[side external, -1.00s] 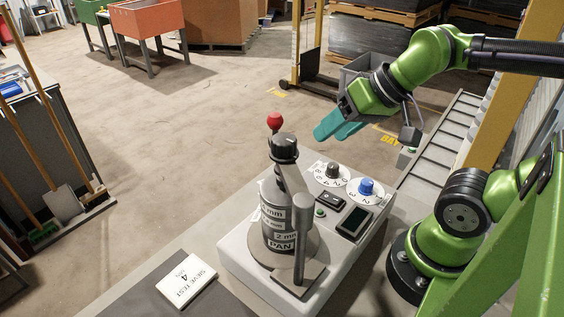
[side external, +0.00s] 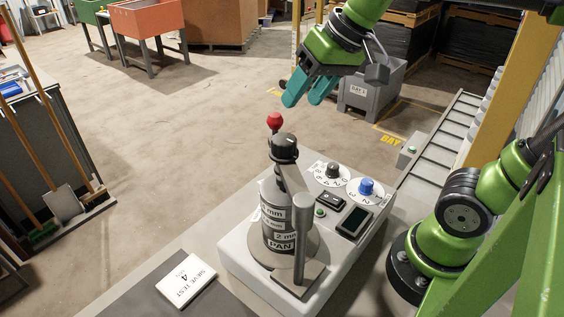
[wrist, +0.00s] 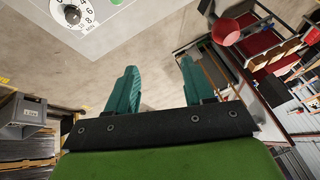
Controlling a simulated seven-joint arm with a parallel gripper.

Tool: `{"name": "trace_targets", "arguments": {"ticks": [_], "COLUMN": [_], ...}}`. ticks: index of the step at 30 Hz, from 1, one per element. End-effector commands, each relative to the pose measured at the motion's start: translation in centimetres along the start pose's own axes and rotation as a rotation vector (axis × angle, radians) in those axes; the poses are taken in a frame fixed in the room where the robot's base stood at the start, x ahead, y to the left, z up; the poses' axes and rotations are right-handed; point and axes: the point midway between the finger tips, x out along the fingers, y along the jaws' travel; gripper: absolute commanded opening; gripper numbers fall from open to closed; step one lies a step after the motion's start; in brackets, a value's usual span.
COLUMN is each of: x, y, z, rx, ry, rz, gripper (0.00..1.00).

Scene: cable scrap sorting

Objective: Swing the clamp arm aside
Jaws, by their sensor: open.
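The clamp arm (side external: 294,181) is a grey bar over the sieve stack (side external: 278,225), running from a grey post (side external: 303,235) to a black cap (side external: 284,147) on top of the stack. A red ball knob (side external: 275,120) stands up beyond the cap; it also shows in the wrist view (wrist: 223,33). My gripper (side external: 302,98) has teal fingers and is open and empty. It appears above and to the right of the red knob in the side view, apart from it. In the wrist view my gripper (wrist: 158,68) has bare floor between its fingers.
The shaker's pale base (side external: 252,276) carries a black dial (side external: 332,170), a blue dial (side external: 366,187), a rocker switch (side external: 330,201) and a dark display (side external: 354,223). A white SIEVE TEST card (side external: 187,282) lies at the front left. A grey bin (side external: 371,90) stands behind.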

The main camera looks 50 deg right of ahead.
Motion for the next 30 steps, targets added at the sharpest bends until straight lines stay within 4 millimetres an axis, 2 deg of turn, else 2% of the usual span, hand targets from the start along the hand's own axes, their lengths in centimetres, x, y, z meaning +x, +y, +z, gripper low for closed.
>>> {"name": "trace_targets", "arguments": {"ticks": [1, 3, 8, 12, 16, 19, 23, 26, 30], "x": [-1.0, -2.7, -6.8, -10.3, -12.6, -12.9, -12.2, -11.0, -8.4], "y": [-1.4, -2.9, -5.9, -7.7, -8.3, -8.3, -8.3, -8.2, -8.0], "z": [-1.3, -2.5, -4.3, -4.4, -3.6, -3.0, -2.4, -1.9, -0.9], "rx": [-0.002, 0.013, 0.108, 0.225, 0.309, 0.343, 0.349, 0.348, 0.348], "ry": [-0.035, -0.084, -0.190, -0.257, -0.296, -0.328, -0.340, -0.340, -0.341], "rz": [0.018, 0.049, 0.108, 0.128, 0.130, 0.139, 0.140, 0.141, 0.141], "gripper": [0.52, 0.52, 0.52, 0.52, 0.52, 0.52, 0.52, 0.52, 0.52]}}
